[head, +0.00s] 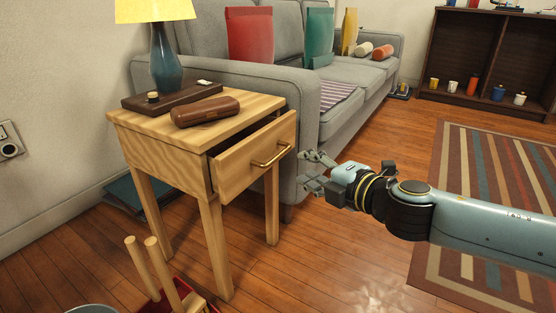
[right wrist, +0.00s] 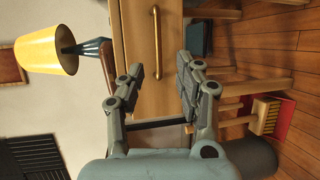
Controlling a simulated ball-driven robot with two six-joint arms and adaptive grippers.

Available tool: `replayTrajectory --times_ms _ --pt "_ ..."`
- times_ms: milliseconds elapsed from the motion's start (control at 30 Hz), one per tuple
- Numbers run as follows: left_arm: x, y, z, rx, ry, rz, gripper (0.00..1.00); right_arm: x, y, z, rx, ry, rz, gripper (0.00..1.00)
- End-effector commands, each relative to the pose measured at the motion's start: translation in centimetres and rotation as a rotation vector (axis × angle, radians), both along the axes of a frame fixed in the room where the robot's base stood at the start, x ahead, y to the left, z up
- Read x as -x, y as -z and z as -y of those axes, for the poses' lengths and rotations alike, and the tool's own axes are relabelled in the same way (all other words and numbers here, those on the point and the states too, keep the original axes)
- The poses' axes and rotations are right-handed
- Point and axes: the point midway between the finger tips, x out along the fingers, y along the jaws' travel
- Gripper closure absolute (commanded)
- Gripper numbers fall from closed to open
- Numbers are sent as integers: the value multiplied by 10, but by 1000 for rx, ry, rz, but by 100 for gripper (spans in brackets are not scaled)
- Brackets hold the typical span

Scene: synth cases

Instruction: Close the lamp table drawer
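The light wood lamp table (head: 165,150) stands at the left in the head view. Its drawer (head: 232,172) is pulled partway out, with a dark gap behind its front and a brass bar handle (head: 272,157) on it. My right gripper (head: 308,170) is open and empty, a little to the right of the handle and apart from it. In the right wrist view, turned sideways, the drawer front (right wrist: 130,38) and handle (right wrist: 155,45) lie beyond my open fingers (right wrist: 162,82). My left gripper is not in view.
A lamp (head: 165,55), a dark tray (head: 160,97) and a brown case (head: 205,111) are on the tabletop. The grey sofa (head: 300,95) stands behind. Floor right of the table is open.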

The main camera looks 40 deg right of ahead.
Motion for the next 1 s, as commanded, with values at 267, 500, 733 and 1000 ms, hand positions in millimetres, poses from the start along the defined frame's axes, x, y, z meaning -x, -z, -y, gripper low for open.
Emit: replayTrajectory --times_ms 267,500,733,1000 --pt "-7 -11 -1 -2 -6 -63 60 -43 1 1 -5 2 8 66" --pt "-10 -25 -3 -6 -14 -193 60 -75 6 0 -6 0 9 66" --pt "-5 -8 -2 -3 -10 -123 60 -92 17 1 -3 0 4 66" --pt "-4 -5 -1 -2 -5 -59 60 -101 18 1 -1 -2 3 66"
